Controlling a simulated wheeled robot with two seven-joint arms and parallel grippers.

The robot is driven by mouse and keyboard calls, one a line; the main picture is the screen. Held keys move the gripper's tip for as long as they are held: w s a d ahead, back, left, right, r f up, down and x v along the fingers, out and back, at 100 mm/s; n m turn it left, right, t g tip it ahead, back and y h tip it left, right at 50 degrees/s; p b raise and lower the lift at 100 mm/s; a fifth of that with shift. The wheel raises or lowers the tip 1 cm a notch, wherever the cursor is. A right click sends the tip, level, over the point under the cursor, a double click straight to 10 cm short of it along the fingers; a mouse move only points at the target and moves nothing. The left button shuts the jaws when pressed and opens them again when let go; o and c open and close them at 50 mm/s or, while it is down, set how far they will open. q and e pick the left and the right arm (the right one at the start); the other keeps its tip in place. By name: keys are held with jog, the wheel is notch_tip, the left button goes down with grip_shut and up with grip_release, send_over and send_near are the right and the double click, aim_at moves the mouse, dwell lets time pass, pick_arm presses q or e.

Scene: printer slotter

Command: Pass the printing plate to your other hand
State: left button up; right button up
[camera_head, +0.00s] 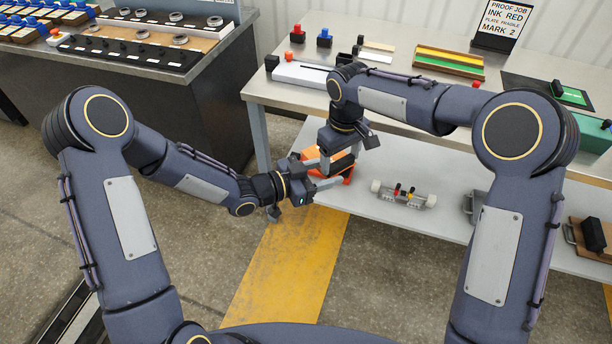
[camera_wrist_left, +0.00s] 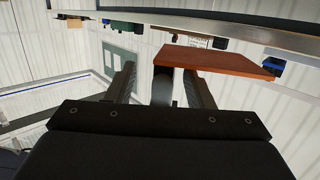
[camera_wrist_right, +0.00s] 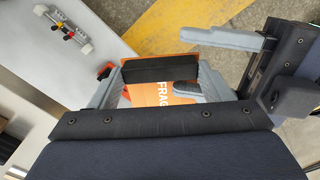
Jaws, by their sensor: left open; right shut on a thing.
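The printing plate is an orange panel (camera_head: 311,154) with a black bar (camera_wrist_right: 158,73) and partly hidden lettering on it. My right gripper (camera_wrist_right: 160,82) is shut on the black bar and holds the plate in the air in front of the table. My left gripper (camera_wrist_left: 161,80) is open at the plate, its fingers pointing towards it. I cannot tell whether the left fingers touch anything. The grippers hide much of the plate in the head view.
A metal table (camera_head: 290,92) with a lower shelf (camera_head: 455,200) stands behind the plate. A small roller tool (camera_head: 403,195) lies on the shelf. A sign (camera_head: 502,25) reads "INK RED" and "MARK 2". A dark cabinet (camera_head: 205,105) stands left. The floor between my arms is clear.

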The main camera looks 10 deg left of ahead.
pick_arm(q)
jog(key=shift+x, duration=1.2)
